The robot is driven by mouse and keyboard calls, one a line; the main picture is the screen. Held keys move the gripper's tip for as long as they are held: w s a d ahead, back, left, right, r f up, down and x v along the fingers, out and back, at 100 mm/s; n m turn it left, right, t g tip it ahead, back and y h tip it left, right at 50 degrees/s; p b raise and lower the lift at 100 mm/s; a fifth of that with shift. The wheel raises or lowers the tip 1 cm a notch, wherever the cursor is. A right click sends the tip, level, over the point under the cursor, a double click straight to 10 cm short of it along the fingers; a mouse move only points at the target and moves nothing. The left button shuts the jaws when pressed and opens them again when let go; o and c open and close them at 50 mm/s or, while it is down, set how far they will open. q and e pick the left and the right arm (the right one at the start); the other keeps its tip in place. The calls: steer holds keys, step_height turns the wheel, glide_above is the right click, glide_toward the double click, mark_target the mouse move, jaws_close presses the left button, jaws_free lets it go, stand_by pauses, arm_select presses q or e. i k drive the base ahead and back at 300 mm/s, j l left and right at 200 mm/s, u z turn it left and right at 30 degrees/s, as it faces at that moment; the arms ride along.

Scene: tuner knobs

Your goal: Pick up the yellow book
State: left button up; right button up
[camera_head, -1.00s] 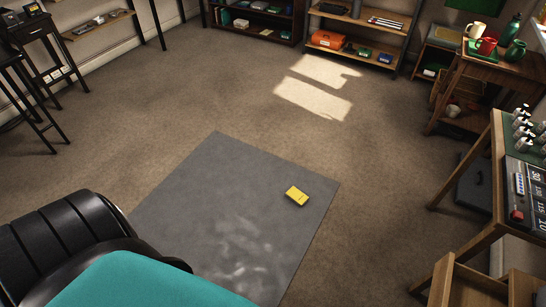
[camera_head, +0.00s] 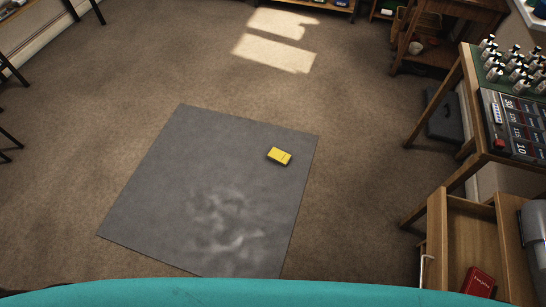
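The yellow book (camera_head: 279,156) lies flat on a grey mat (camera_head: 180,190) on the floor, near the mat's upper right part. Nothing covers it and nothing touches it except the mat. Neither of my grippers shows in the head view.
A wooden table (camera_head: 468,100) with several small bottles and a number panel stands at the right. Below it an open wooden drawer (camera_head: 437,235) holds a red book (camera_head: 479,282). A dark flat case (camera_head: 443,115) leans under the table. The brown carpet around the mat is clear.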

mark_target(282, 158)
steer(key=i+j+u, duration=0.5)
steer(key=i+u, duration=0.75)
steer(key=i, duration=0.9)
steer(key=i+z, duration=0.4)
steer(key=i+j+z, duration=0.25)
steer(key=i+z, duration=0.2)
steer(key=i, duration=0.15)
steer(key=i+l+z, duration=0.1)
steer(key=z, duration=0.35)
steer(key=i+z, duration=0.45)
steer(key=i+j+z, duration=0.1)
steer(key=z, duration=0.35)
steer(key=i+j+z, duration=0.15)
steer(key=z, duration=0.3)
steer(key=i+j+z, duration=0.2)
steer(key=z, duration=0.2)
steer(key=i+z, duration=0.15)
steer(key=z, duration=0.3)
steer(key=i+j+z, duration=0.15)
steer(key=z, duration=0.35)
steer(key=i+j+z, duration=0.1)
steer(key=z, duration=0.35)
steer(key=i+j+z, duration=0.1)
steer(key=j+z, duration=0.2)
steer(key=z, duration=0.15)
steer(key=j+z, duration=0.25)
steer(key=z, duration=0.25)
steer(key=j+z, duration=0.25)
steer(key=z, duration=0.2)
steer(key=i, duration=0.05)
